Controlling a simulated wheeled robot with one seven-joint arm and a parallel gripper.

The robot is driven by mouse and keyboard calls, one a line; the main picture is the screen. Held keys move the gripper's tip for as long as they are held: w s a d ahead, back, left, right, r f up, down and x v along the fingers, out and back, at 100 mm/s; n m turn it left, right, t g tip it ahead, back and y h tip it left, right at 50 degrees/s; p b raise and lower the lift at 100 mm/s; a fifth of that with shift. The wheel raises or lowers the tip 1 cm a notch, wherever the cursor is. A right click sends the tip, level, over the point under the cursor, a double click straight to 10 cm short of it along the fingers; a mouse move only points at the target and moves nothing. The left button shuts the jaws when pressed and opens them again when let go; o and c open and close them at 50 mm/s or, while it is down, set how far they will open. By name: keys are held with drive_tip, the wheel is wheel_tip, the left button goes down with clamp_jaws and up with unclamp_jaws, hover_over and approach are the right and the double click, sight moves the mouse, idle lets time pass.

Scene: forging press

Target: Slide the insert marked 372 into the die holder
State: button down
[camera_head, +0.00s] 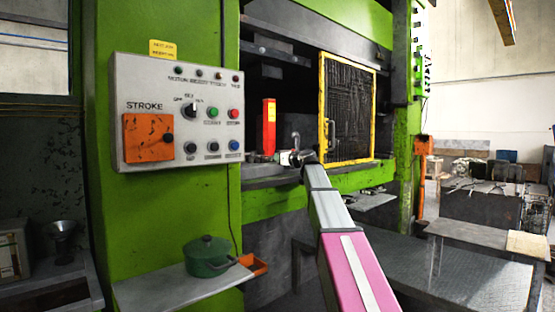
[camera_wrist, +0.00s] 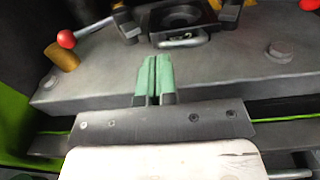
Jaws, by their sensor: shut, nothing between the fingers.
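My gripper (camera_wrist: 153,78) has two green fingers pressed together and empty, above the grey press bed in the wrist view. In the head view, my gripper (camera_head: 303,158) is small at the press opening. Beyond the fingertips, at the wrist view's top edge, is a dark block (camera_wrist: 172,20) with a round recess and a metal bar handle (camera_wrist: 183,42) in front. Dark brackets flank it. The fingertips are apart from the handle. The block's far side is cut off. No 372 marking is readable, so I cannot tell which part is insert or holder.
A red-knobbed lever (camera_wrist: 66,39) and brass-coloured cylinder (camera_wrist: 62,57) stand left of the block; a bolt head (camera_wrist: 280,51) is at right. In the head view, a yellow-framed mesh guard (camera_head: 322,100), red post (camera_head: 268,125) and control panel (camera_head: 185,115) border the opening.

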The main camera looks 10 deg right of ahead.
drive_tip(key=v, duration=1.2)
drive_tip(key=s+a+f+n+g+h, duration=0.1)
drive_tip(key=s+f+n+g+h, duration=0.3)
drive_tip(key=f, duration=0.9)
drive_tip(key=s+a+f+n+g+y, duration=0.15)
drive_tip(key=f+n, duration=0.35)
drive_tip(key=f, duration=0.7)
drive_tip(key=s+a+f+n+g+h, duration=0.15)
drive_tip(key=s+f+n, duration=0.3)
drive_tip(key=f, duration=0.85)
drive_tip(key=s+d+f+n+g+h, duration=0.3)
drive_tip(key=s+f+n+g+h, duration=0.3)
drive_tip(key=s+f+n, duration=0.9)
drive_tip(key=s+f+g, duration=0.1)
drive_tip(key=s+f, duration=0.6)
drive_tip(key=f, duration=0.3)
drive_tip(key=shift+s+g+h, duration=0.2)
drive_tip(key=shift+g+h, duration=0.1)
drive_tip(key=shift+f, duration=0.1)
